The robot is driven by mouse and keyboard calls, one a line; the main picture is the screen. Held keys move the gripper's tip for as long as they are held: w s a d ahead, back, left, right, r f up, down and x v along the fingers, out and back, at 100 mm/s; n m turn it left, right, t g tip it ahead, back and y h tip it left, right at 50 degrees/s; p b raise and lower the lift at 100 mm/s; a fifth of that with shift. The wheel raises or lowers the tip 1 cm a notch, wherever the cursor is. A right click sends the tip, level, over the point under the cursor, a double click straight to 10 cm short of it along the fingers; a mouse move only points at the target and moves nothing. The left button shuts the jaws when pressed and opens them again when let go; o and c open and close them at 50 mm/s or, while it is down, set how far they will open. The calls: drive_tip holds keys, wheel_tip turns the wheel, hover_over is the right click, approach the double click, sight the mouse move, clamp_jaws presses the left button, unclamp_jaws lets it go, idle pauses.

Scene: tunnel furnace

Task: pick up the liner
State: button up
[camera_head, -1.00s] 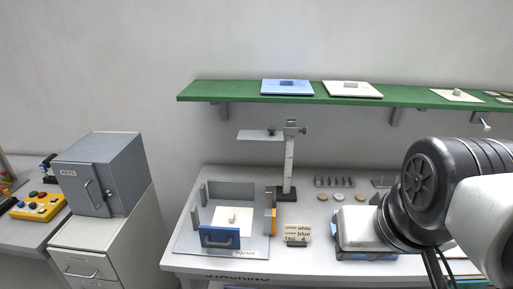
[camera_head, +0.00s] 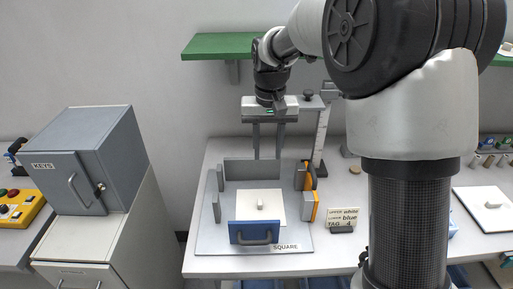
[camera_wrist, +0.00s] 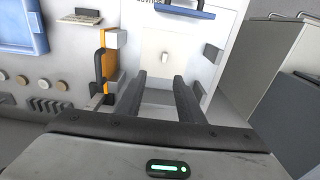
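A white square plate with a small grey knob, which appears to be the liner (camera_head: 270,202), lies flat in the grey square fixture (camera_head: 210,240). The plate also shows in the wrist view (camera_wrist: 152,72), with its knob upright near the middle. My gripper (camera_head: 267,157) hangs fingers down above and behind the fixture's back wall. In the wrist view my gripper's two dark fingers (camera_wrist: 158,78) are apart with nothing between them. The plate appears beyond the fingertips, with no visible contact.
Fixture walls stand around the plate, with a blue handled front panel (camera_head: 256,232) and an orange block (camera_head: 308,205) at right. A measuring stand (camera_head: 322,140) rises behind, close to my gripper. A tag card (camera_head: 343,217) stands right. A grey key cabinet (camera_head: 90,160) is left.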

wheel_tip(320, 180, down, 5)
drive_tip(key=w+a, duration=0.2)
drive_tip(key=w, duration=0.1)
hover_over(260, 201)
drive_tip(key=shift+g, duration=0.3)
wheel_tip(260, 201, down, 10)
drive_tip(key=shift+w+f+b, duration=0.1)
drive_tip(key=shift+f+b, duration=0.15)
drive_tip(key=shift+b, duration=0.05)
drive_tip(key=shift+f, duration=2.9)
clamp_jaws()
